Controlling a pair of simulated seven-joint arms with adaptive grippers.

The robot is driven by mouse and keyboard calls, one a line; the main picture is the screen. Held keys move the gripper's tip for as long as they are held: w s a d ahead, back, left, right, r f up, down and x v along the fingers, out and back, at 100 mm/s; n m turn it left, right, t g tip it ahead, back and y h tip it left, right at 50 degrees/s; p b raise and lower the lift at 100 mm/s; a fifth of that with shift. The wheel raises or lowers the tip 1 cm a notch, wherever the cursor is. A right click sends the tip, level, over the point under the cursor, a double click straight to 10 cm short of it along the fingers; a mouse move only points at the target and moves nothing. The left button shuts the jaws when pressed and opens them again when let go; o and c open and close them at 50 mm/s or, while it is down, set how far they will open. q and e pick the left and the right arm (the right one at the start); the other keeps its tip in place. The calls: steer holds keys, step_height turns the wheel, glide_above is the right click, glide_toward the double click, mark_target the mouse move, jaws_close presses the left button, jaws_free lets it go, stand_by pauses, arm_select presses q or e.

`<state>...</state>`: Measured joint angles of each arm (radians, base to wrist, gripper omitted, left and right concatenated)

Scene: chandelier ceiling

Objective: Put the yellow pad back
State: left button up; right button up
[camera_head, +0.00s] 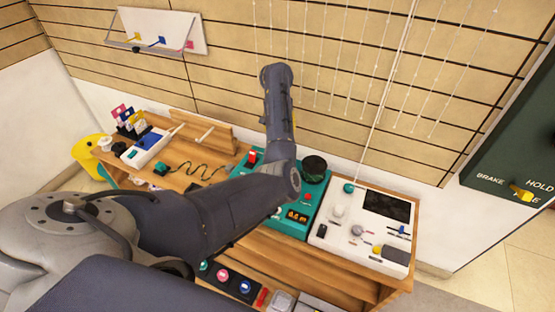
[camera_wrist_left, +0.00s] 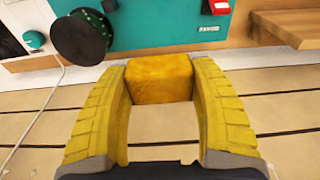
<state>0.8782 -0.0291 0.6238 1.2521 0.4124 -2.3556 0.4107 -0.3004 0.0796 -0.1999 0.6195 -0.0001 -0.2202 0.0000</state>
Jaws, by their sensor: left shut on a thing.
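The yellow pad (camera_wrist_left: 160,80), a small orange-yellow block, sits between the fingertips of my left gripper (camera_wrist_left: 160,70) in the left wrist view. The two ribbed yellow fingers are shut on its sides. The pad is in front of the slatted wall, close to the teal console (camera_wrist_left: 165,25). In the head view my left arm reaches over the bench; its gripper and the pad are hidden behind the arm. My right gripper is not in view.
The teal console (camera_head: 312,208) has a black drum (camera_head: 314,167) and a red switch. A white panel (camera_head: 335,235) stands to its right. Further left are a green wavy wire (camera_head: 205,171) and a white box (camera_head: 147,147). Thin strings hang along the wall.

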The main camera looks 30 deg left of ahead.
arm_select(q)
step_height(320, 180, down, 16)
steer(key=shift+r, duration=0.1)
stand_by(0.5)
steer(key=o, duration=1.1)
steer(key=shift+o, duration=0.2)
step_height(320, 180, up, 12)
steer(key=s, duration=0.1)
steer(key=shift+s, duration=0.25)
steer(key=shift+d, duration=0.1)
